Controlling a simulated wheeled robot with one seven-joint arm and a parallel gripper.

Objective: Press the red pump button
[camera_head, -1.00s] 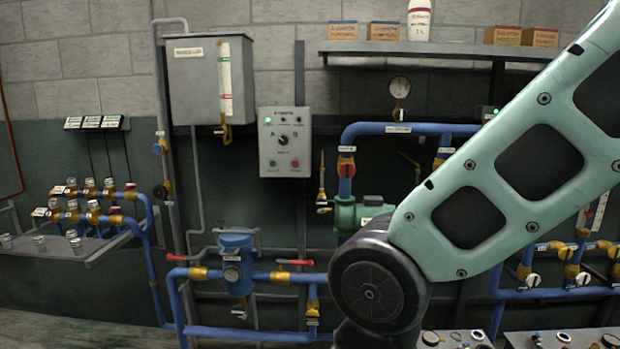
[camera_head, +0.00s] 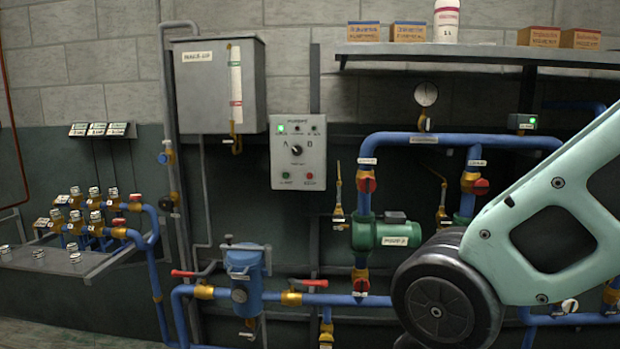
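The pump control panel (camera_head: 298,152) is a light grey box on the wall, left of centre in the head view. It has a lit green lamp at its upper left, a black selector knob (camera_head: 296,150) in the middle, a small green button (camera_head: 285,176) at the lower left and a small red button (camera_head: 309,176) at the lower right. Nothing covers the panel. A green pump (camera_head: 385,235) sits on the blue pipes to its lower right. My arm fills the lower right of the view. My gripper is out of view.
A make-up tank (camera_head: 215,85) hangs left of the panel. Blue pipes (camera_head: 440,139) and a pressure gauge (camera_head: 426,93) are to its right. A shelf (camera_head: 470,52) with boxes and a white bottle is above right. A blue strainer (camera_head: 244,280) is below the panel.

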